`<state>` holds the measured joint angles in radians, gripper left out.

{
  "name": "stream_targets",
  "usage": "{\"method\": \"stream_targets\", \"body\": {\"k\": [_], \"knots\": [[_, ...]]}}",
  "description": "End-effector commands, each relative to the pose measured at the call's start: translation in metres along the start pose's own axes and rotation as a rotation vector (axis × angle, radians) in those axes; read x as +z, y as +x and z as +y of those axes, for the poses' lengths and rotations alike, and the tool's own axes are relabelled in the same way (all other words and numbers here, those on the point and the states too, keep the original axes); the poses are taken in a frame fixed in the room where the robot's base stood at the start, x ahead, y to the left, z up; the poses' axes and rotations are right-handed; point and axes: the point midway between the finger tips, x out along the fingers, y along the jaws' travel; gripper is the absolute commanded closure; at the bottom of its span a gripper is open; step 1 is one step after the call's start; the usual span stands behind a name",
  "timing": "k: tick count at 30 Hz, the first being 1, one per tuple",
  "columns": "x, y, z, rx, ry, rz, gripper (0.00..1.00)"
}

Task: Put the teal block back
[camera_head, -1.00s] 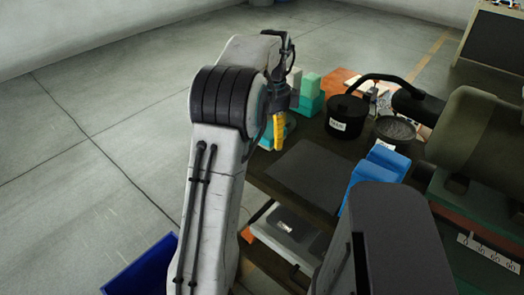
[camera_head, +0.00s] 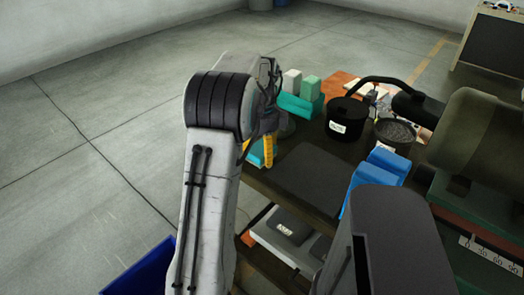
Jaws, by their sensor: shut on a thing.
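My gripper (camera_head: 258,152), with yellow fingers, is at the left edge of the dark bench, partly hidden by my arm. It is shut on a teal block (camera_head: 256,157), which shows between and below the fingers. Whether the block touches anything below is hard to tell. Another teal piece (camera_head: 298,105) lies farther back on the bench, with a light green block (camera_head: 311,88) and a pale grey block (camera_head: 292,81) at it.
A dark mat (camera_head: 304,178) lies bare on the bench. Behind stand a black labelled pot (camera_head: 346,118) and a dark bowl (camera_head: 393,135). A blue bin (camera_head: 140,272) is on the floor at lower left.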

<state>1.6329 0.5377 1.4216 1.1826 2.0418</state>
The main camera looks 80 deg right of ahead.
Motion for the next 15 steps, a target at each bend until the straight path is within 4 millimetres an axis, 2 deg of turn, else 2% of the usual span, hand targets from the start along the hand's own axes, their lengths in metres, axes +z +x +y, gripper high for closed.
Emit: {"method": "stream_targets", "body": {"k": [7,8,11,15], "knots": [[-0.0001,0.0039,0.0001,0.001,0.000,0.000,0.68],[-0.0001,0.0034,0.0001,0.001,0.000,0.000,0.32],[-0.0001,0.0031,0.0001,0.001,0.000,0.000,0.23],[-0.0001,0.0030,0.0001,0.001,0.000,0.000,0.22]]}}
